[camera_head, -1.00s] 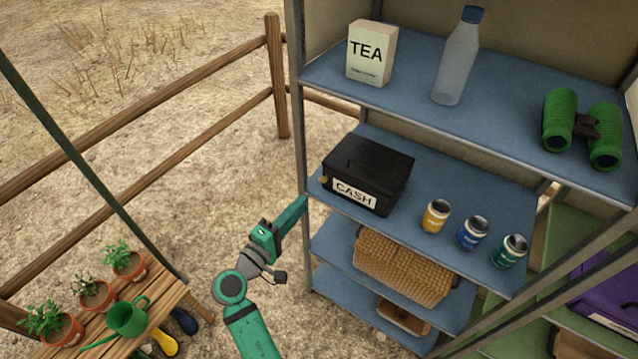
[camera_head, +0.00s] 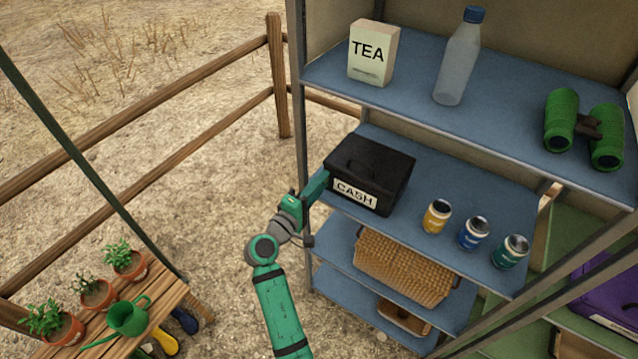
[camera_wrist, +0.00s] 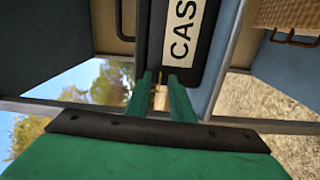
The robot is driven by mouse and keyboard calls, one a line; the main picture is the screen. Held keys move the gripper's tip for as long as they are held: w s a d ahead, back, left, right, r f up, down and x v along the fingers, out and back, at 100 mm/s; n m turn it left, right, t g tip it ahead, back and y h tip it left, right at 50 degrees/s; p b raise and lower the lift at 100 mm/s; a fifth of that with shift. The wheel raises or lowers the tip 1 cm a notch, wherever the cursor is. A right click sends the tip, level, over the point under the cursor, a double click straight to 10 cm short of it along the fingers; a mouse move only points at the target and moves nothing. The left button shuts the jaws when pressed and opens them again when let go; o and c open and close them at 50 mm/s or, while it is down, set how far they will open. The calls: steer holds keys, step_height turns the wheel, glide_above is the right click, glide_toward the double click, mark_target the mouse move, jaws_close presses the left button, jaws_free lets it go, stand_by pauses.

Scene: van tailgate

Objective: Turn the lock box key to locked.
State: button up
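The black lock box labelled CASH (camera_head: 385,165) sits on the middle blue shelf, at its left end. It also shows in the wrist view (camera_wrist: 205,62), with its label turned sideways. My gripper (camera_head: 324,178) is at the left end of the box's front face and hides the key in the head view. In the wrist view the two green fingers of my gripper (camera_wrist: 161,80) are apart. A small brass-coloured key (camera_wrist: 159,76) shows in the gap between the fingertips, close to the box face. I cannot tell whether a finger touches it or how far it is turned.
The metal shelf post (camera_head: 299,110) stands just left of my gripper. Yellow, blue and green cans (camera_head: 473,234) stand right of the box. A TEA box (camera_head: 373,54), a bottle (camera_head: 458,58) and binoculars (camera_head: 583,130) are on the shelf above. A woven basket (camera_head: 405,268) is below.

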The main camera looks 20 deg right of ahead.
steer(key=shift+d, duration=0.1)
steer(key=shift+s, duration=0.1)
jaws_close()
